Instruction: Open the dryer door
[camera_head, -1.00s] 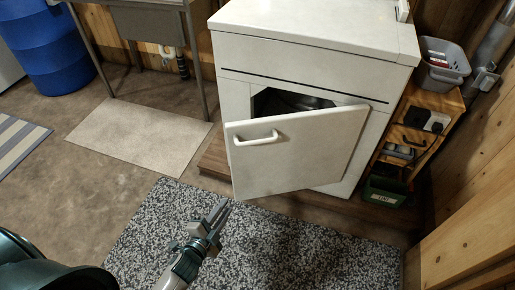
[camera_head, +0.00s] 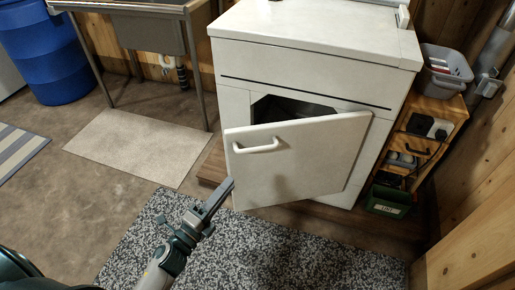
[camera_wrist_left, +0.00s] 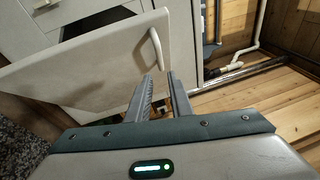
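The white dryer (camera_head: 300,62) stands at the back centre. Its door (camera_head: 305,160) is partly open, swung outward from the right side, with a dark gap into the drum (camera_head: 285,108) above it. The pale bar handle (camera_head: 257,146) is near the door's upper left corner. My left gripper (camera_head: 226,187) is at the door's lower left edge in the head view, below the handle. In the left wrist view the fingers (camera_wrist_left: 160,80) are apart and empty, with the handle (camera_wrist_left: 156,48) just beyond their tips and the door (camera_wrist_left: 95,70) to the left. My right gripper is not visible.
A speckled rug (camera_head: 270,255) lies in front of the dryer. A wooden shelf (camera_head: 425,140) with a grey basket (camera_head: 445,70) stands on the right. A metal sink stand (camera_head: 150,45), a beige mat (camera_head: 138,146) and a blue barrel (camera_head: 48,50) are on the left.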

